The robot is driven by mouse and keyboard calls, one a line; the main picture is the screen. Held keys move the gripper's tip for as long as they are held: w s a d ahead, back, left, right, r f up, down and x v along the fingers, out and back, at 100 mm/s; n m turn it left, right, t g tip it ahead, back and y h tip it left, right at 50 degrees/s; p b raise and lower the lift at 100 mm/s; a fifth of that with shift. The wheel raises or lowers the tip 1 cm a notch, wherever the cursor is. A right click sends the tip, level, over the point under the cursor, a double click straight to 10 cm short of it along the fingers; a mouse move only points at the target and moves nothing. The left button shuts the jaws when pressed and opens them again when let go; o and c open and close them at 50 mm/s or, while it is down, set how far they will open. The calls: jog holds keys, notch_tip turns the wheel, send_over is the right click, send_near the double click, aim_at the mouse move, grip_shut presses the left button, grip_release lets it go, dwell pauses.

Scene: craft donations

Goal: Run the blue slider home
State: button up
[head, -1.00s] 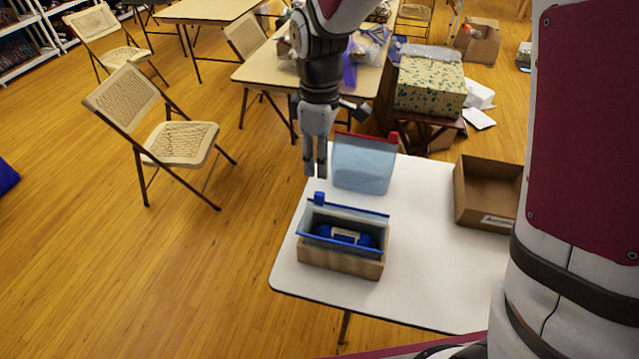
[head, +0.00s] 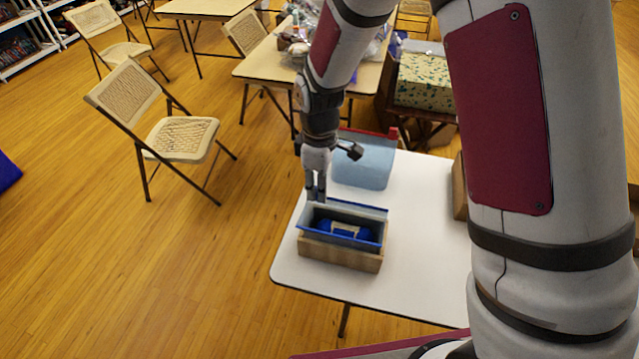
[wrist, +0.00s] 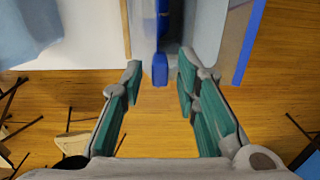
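The blue slider (wrist: 160,70) shows in the wrist view as a small blue block at the near end of an open clear pouch. In the head view my gripper hides it. The pouch has blue zip edges (head: 352,209) and stands in a wooden holder (head: 338,257), with a blue labelled bundle (head: 342,229) inside. My gripper (wrist: 160,72) is open, one finger on each side of the slider, with a visible gap on both sides. In the head view my gripper (head: 315,198) points down at the pouch's left end; contact there cannot be told.
A second clear pouch (head: 362,170) with a red top and red slider (head: 393,133) is behind the holder. A cardboard box (head: 459,190) is mostly hidden by my arm. The white table (head: 420,240) is clear right of the holder. A folding chair (head: 180,138) stands left.

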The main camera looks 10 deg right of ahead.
grip_shut()
jog(key=s+d+p, duration=0.1)
jog(key=s+d, duration=0.1)
jog(key=d, duration=0.4)
jog(key=s+d+p, duration=0.2)
jog(key=s+d, duration=0.1)
jog(key=d, duration=0.4)
jog(key=shift+s+d, duration=0.15)
jog(key=shift+s, duration=0.1)
jog(key=shift+o, duration=1.7)
grip_release()
notch_tip(320, 180, up, 12)
